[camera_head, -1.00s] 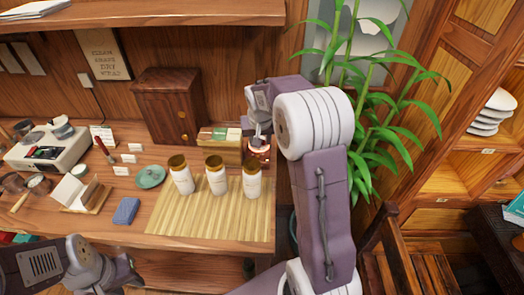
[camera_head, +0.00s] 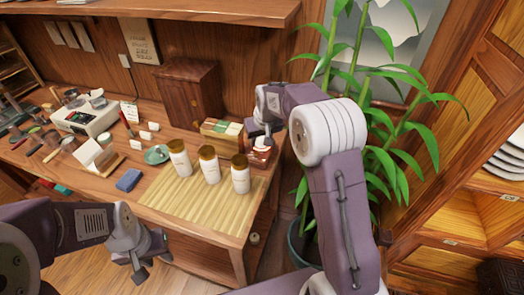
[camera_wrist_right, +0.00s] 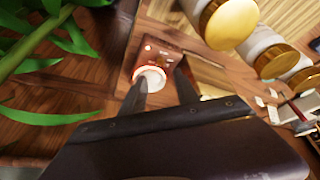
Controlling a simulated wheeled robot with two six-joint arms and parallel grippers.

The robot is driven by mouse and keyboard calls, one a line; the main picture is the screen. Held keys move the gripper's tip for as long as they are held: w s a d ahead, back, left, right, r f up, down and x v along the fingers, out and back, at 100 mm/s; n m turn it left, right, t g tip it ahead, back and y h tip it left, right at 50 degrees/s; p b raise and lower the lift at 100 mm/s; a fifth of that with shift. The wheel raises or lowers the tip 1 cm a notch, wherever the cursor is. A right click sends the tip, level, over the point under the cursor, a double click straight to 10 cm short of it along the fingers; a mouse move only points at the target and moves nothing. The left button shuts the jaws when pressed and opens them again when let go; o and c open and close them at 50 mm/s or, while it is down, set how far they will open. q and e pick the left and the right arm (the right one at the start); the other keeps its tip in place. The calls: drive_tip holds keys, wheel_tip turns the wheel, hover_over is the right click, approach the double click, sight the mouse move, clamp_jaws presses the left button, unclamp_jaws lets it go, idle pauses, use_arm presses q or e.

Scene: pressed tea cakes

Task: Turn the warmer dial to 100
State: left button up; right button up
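The warmer is a small reddish-brown box (camera_wrist_right: 172,57) with a pale round disc (camera_wrist_right: 152,76) ringed in glowing orange, seen in the right wrist view. In the head view the warmer (camera_head: 261,157) stands at the table's right end, partly hidden by my right gripper (camera_head: 260,138). In the wrist view my right gripper (camera_wrist_right: 162,90) is open, its fingers spread and empty. One finger overlaps the disc's lower edge; I cannot tell whether it touches. The dial and its numbers are too small to read. My left gripper (camera_head: 152,262) is open and empty before the table's front edge.
Three white jars with gold lids (camera_head: 210,166) stand on a bamboo mat (camera_head: 175,200) left of the warmer. A box with a green-and-cream top (camera_head: 222,129) and a wooden cabinet (camera_head: 192,92) are behind. A leafy plant (camera_head: 390,150) is to the right, close to my right arm.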

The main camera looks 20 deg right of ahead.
sight(256, 152)
drive_tip(key=x, duration=0.9)
drive_tip(key=shift+a, duration=0.1)
clamp_jaws()
